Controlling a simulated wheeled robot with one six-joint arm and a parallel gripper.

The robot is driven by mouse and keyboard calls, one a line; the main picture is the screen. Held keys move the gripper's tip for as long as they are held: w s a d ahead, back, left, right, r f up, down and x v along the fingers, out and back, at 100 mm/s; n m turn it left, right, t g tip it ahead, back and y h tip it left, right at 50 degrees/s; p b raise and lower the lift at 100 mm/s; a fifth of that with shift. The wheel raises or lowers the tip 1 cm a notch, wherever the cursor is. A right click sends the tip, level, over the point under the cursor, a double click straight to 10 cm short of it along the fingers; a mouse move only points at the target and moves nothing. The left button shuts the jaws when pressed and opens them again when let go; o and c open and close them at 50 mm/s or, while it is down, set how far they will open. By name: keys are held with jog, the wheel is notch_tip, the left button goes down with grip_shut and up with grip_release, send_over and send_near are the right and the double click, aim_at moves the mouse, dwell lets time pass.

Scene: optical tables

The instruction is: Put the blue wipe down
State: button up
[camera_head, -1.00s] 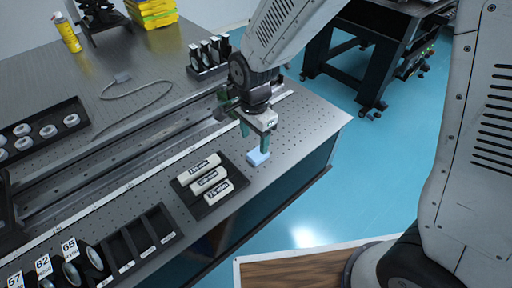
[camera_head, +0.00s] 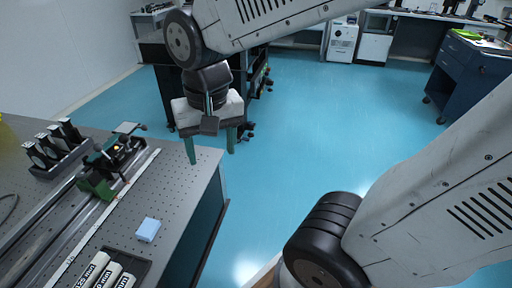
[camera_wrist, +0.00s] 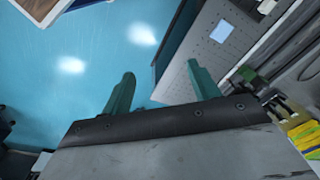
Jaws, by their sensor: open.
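The blue wipe (camera_head: 148,229) is a small light-blue block lying flat on the perforated optical table (camera_head: 190,205), near its right edge. It also shows in the wrist view (camera_wrist: 221,31), on the table beyond my fingers. My gripper (camera_head: 212,155) is raised near the table's far right corner, away from the wipe and not touching it.
Beside the wipe, a black tray holds white labelled cylinders (camera_head: 104,272). A rail with a green-based mount (camera_head: 97,187) runs along the table. A black holder with several optics (camera_head: 58,150) stands behind it. Open blue floor (camera_head: 320,130) lies to the right; a blue cabinet (camera_head: 470,75) stands far right.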

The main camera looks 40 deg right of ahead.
jog(key=s+d+r+n, duration=0.2)
jog(key=s+d+n, duration=0.1)
jog(key=s, duration=0.5)
jog(key=shift+s+d, duration=0.2)
jog(key=shift+d, duration=0.3)
jog(key=shift+r+t, duration=0.1)
jog(key=shift+t, duration=0.2)
jog(key=o, duration=0.3)
jog(key=shift+o, duration=0.3)
jog(key=shift+w+a+n, duration=0.1)
jog(key=shift+a+n, duration=0.15)
jog(key=shift+n, duration=0.05)
jog(key=n+g, duration=0.1)
jog(key=n, duration=0.6)
send_over(147, 228)
jog(key=f, duration=1.9)
jog(key=shift+w+a, duration=0.2)
jog(key=shift+a, duration=0.1)
jog(key=shift+s+d+f, duration=0.1)
jog(key=shift+d+f, duration=0.1)
jog(key=shift+f, duration=1.7)
jog(key=shift+s+d+f, duration=0.1)
jog(key=shift+d+f, duration=0.05)
jog(key=shift+f, duration=1.75)
